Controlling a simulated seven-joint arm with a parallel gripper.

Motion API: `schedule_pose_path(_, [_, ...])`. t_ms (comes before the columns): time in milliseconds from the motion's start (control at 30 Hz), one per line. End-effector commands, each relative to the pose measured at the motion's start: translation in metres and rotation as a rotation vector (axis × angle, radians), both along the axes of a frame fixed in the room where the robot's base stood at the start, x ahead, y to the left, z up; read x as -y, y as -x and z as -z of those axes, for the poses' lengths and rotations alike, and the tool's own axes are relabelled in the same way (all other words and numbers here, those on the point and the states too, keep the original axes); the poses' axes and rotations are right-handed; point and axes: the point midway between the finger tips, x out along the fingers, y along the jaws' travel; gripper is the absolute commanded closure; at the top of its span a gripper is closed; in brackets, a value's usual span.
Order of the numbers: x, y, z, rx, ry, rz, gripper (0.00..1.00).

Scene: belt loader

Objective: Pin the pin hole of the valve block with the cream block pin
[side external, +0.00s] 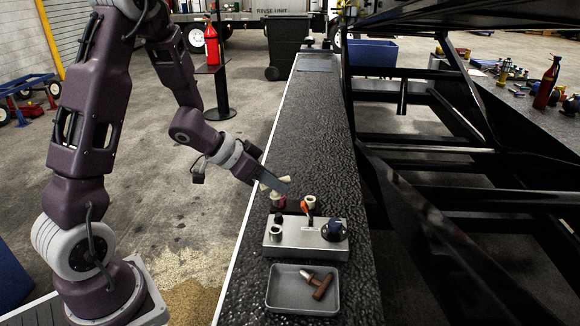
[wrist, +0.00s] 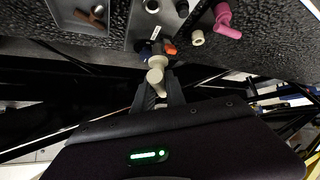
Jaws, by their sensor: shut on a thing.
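The valve block (side external: 291,247) is a grey metal box on the dark belt, with a cream-rimmed socket (side external: 275,231), a dark blue knob (side external: 334,231) and an orange part (side external: 305,208). My gripper (side external: 273,184) is above and behind the block. In the wrist view my gripper (wrist: 158,98) is shut on the cream block pin (wrist: 156,77), whose narrower end points toward the block (wrist: 140,28). The pin's tip overlaps the block's edge in that view; the gap between them cannot be judged. I cannot tell which opening is the pin hole.
A grey tray (side external: 276,298) with a brown-handled T-shaped piece (side external: 322,287) lies in front of the block. A pink pin (wrist: 223,17) and a loose cream ring (wrist: 198,38) lie beside the block.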

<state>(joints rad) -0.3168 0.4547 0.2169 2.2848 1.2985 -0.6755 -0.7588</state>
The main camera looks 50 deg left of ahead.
Motion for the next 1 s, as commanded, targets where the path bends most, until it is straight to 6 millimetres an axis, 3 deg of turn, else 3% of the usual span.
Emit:
schedule_pose_path(367, [0.002,0.006,0.000,0.001,-0.008,0.021,1.00])
schedule_pose_path(800, [0.002,0.006,0.047,-0.003,-0.005,0.022,1.00])
schedule_pose_path(1000, [0.002,0.006,0.059,0.000,-0.009,0.022,1.00])
